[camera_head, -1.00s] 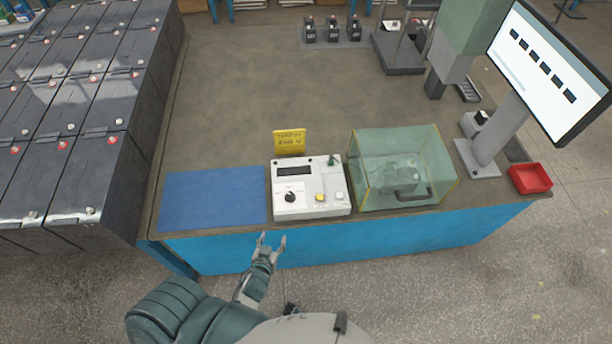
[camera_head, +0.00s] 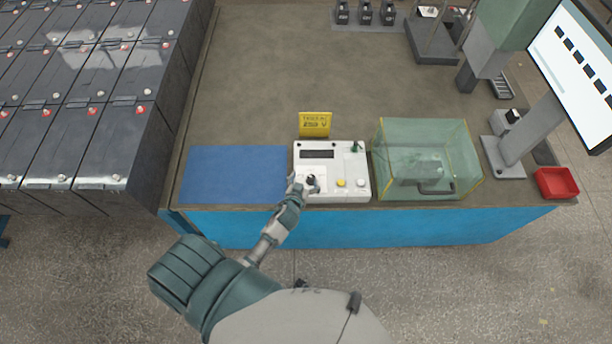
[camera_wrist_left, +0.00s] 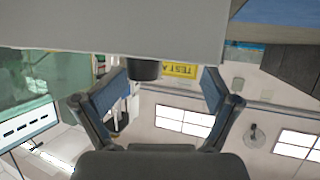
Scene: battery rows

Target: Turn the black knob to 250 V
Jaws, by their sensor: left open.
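The white tester box (camera_head: 333,193) stands at the table's front edge, with a dark display, a yellow button, a pale button and a black knob (camera_head: 311,179). My left gripper (camera_head: 304,184) is at the box's front left, its fingers spread around the knob. In the left wrist view the knob (camera_wrist_left: 144,70) sticks out of the pale box between the two open fingers (camera_wrist_left: 163,88), nearer the left one, with gaps on both sides. The knob's pointer and scale are too small or hidden to read. A yellow card (camera_head: 315,124) stands behind the box; its voltage is unclear. My right gripper is out of view.
A blue mat (camera_head: 235,173) lies left of the box. A clear greenish case (camera_head: 425,160) stands close on its right. Beyond are a monitor (camera_head: 575,70) and a red tray (camera_head: 556,183).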

